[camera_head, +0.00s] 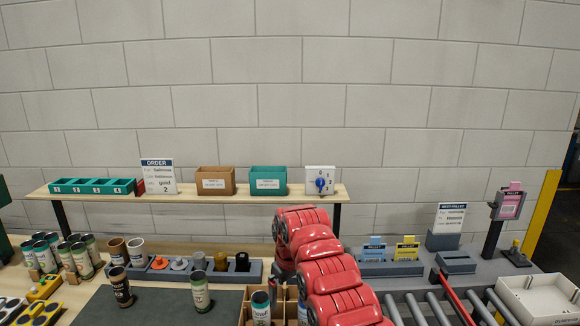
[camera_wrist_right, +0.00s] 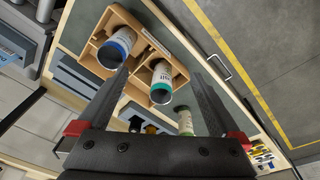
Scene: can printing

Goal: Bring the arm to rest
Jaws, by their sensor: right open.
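My right arm (camera_head: 325,265), red and jointed, rises in the middle of the head view and hides part of the bench behind it. Its gripper is not clearly visible there. In the right wrist view my right gripper (camera_wrist_right: 157,68) shows two dark fingers spread wide with nothing held between them. Beyond the fingertips is a divided wooden crate (camera_wrist_right: 177,75). A blue-rimmed can (camera_wrist_right: 122,42) and a teal-rimmed can (camera_wrist_right: 162,76) stand in its compartments. My left gripper is in neither view.
A green-rimmed can (camera_head: 200,292) and a dark can (camera_head: 121,287) stand on the dark mat (camera_head: 160,311). Several cans crowd the left side. A shelf (camera_head: 110,193) with bins runs along the back. A roller conveyor (camera_head: 437,308) and a white tray (camera_head: 540,298) lie at the right.

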